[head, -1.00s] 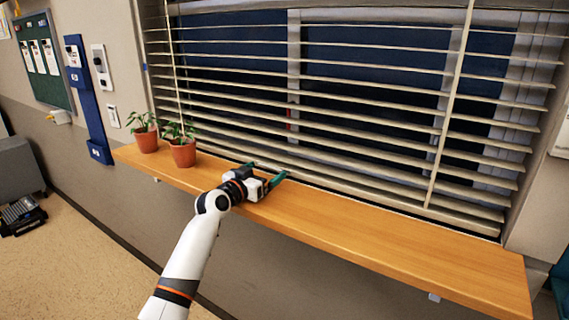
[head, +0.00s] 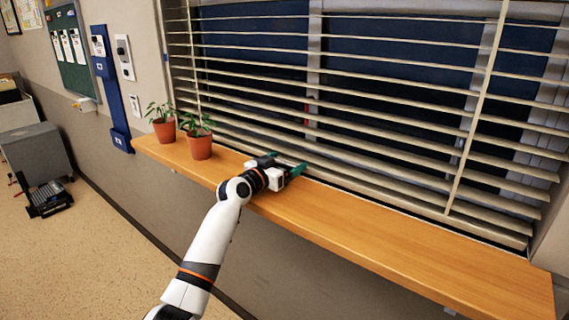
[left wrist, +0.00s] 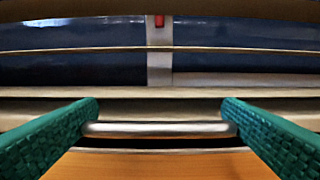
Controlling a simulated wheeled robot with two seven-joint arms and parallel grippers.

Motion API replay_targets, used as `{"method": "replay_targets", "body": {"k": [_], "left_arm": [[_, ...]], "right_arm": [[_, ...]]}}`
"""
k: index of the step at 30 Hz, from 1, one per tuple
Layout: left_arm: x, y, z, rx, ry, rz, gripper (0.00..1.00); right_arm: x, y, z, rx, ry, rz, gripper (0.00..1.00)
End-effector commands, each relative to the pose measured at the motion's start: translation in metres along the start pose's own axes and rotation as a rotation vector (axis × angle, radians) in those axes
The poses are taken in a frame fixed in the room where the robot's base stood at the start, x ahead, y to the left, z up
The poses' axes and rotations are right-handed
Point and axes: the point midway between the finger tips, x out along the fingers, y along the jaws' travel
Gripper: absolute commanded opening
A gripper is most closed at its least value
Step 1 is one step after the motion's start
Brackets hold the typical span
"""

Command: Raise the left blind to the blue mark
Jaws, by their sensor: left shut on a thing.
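The blind (head: 380,110) has pale horizontal slats and hangs over a dark window, its lower slats close above the wooden sill. My left gripper (head: 285,164), with green fingers, is at the blind's lower edge just above the sill. In the left wrist view, its two fingers (left wrist: 160,128) are shut on the ends of a short metallic bar (left wrist: 160,129) at the bottom of the blind. A small red mark (left wrist: 158,20) shows on the window's upright frame behind the slats. I cannot see a blue mark on the window. My right gripper is not in view.
Two potted plants (head: 198,145) stand on the sill (head: 400,235) left of my gripper. The sill's right part is clear. A blue wall panel (head: 115,100) and a green notice board (head: 68,45) hang at left. A grey box-like unit (head: 38,150) stands on the floor.

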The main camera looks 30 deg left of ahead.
Motion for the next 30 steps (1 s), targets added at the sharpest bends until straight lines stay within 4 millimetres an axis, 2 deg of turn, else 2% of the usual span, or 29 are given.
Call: {"method": "replay_targets", "body": {"k": [5,8,21,27,30], "left_arm": [[0.000,0.001,0.016,0.003,-0.003,0.002,0.48],[0.000,0.001,0.037,0.003,-0.005,0.002,0.48],[-0.001,0.001,0.175,0.004,-0.012,0.003,0.48],[0.000,0.001,0.223,0.002,-0.008,0.003,0.48],[0.000,0.001,0.240,0.002,-0.007,0.003,0.48]], "right_arm": [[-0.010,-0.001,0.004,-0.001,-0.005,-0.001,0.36],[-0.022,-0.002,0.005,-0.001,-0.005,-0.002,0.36],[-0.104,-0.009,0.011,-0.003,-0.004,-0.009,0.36],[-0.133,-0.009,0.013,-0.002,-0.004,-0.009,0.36],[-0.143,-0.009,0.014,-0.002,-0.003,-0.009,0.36]]}}
